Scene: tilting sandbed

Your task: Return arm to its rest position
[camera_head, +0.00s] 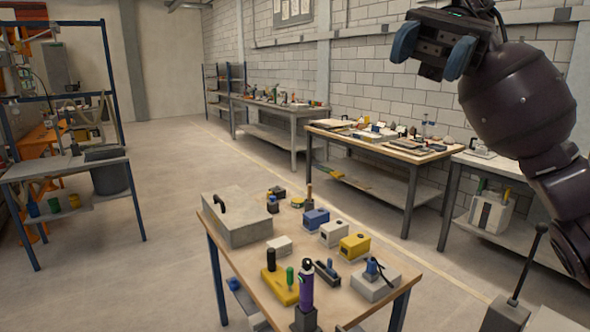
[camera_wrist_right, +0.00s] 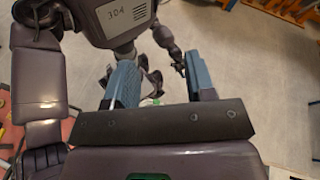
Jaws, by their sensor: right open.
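My right gripper (camera_head: 432,50) is raised at the upper right of the head view, in front of the white block wall. Its two blue-grey fingers stand apart with nothing between them. In the right wrist view the gripper (camera_wrist_right: 160,82) is also open and empty, with my own body and the floor behind it. My right arm comes in from the right edge, bent and well above the tables. My left gripper does not show in the head view.
A wooden-topped table (camera_head: 262,300) in front holds a grey case (camera_head: 237,218), blue and yellow boxes and several small tools. A second table (camera_head: 385,149) and a workbench (camera_head: 272,104) stand along the wall.

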